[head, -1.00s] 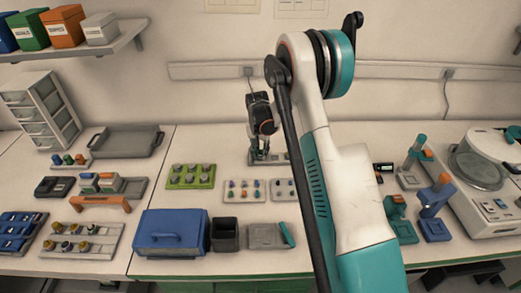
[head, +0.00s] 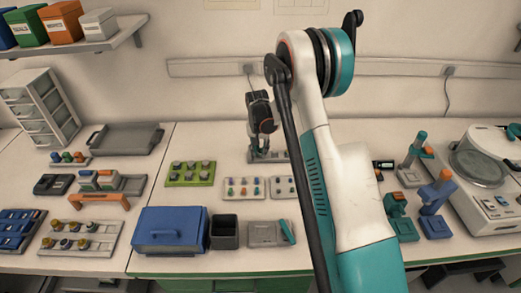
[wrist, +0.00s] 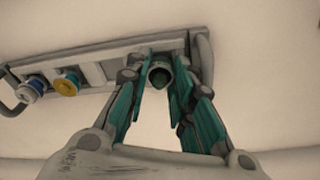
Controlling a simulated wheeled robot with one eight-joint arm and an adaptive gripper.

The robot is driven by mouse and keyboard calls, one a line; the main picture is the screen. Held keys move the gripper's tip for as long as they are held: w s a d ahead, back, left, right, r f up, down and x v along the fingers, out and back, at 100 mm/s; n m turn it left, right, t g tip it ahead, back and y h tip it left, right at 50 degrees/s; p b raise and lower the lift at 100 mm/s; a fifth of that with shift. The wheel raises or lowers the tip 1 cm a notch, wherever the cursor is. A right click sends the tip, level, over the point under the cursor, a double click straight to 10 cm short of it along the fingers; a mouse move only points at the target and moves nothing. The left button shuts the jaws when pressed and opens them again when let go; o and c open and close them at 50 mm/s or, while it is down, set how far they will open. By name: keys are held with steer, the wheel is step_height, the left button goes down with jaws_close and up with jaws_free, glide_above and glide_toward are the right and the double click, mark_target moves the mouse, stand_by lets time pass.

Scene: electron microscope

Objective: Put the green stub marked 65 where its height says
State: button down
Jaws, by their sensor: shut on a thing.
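My gripper (wrist: 163,72) is over the grey rack (wrist: 105,72) in the wrist view, its teal fingers on either side of a green stub (wrist: 160,76). The gripper is shut on this stub, which is at the right part of the rack. I cannot read its mark, nor tell whether it is seated or lifted. In the head view my gripper (head: 260,156) points down at the rack (head: 281,157) near the wall; the stub is too small to tell there.
In the wrist view a blue-and-white stub (wrist: 31,90) and a yellow one (wrist: 67,85) are in the rack's left part. In the head view a green tray (head: 190,173) and a small pale tray (head: 243,188) stand in front. A blue box (head: 170,232) is nearer.

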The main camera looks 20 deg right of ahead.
steer(key=c, duration=1.3)
jaws_free()
step_height(320, 180, up, 12)
steer(key=s+a, duration=0.1)
